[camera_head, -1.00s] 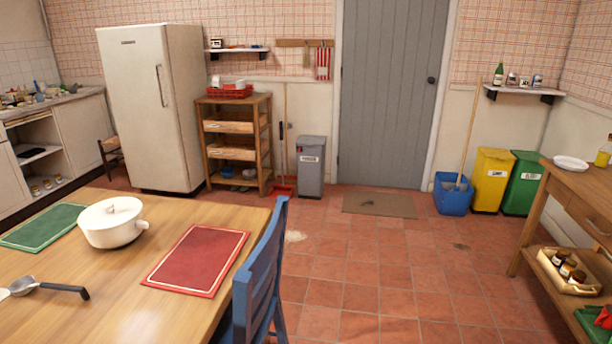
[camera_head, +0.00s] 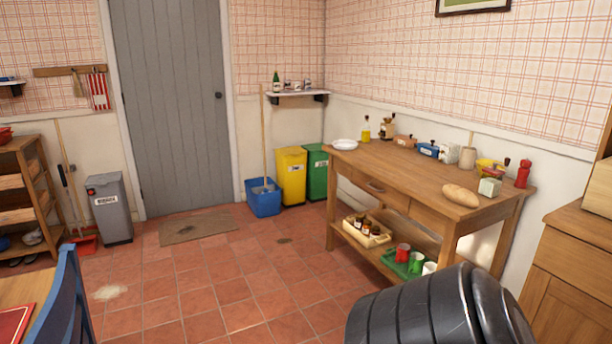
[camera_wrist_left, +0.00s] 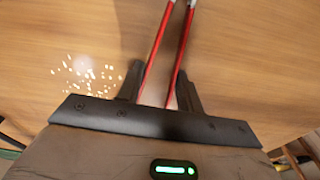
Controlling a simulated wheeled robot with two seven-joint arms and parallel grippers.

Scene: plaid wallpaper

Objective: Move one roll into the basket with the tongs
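In the left wrist view, red-handled tongs (camera_wrist_left: 153,70) run between the two dark fingers of my left gripper (camera_wrist_left: 160,88), which is shut on them. The tongs' tips are out of frame, above a wood surface (camera_wrist_left: 250,60). In the head view, an oblong bread loaf (camera_head: 460,195) lies on the wooden side table (camera_head: 400,178); I cannot tell whether it counts as a roll. I cannot make out a basket for certain. Neither gripper shows in the head view; a black ribbed part of my own body fills the lower right.
The side table also holds a white plate (camera_head: 344,144), a yellow bowl (camera_head: 490,166) and a red mill (camera_head: 523,174). Below are a crate of jars (camera_head: 352,232) and mugs on a green tray (camera_head: 390,264). A blue chair (camera_head: 68,300) stands lower left. The tiled floor between is clear.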

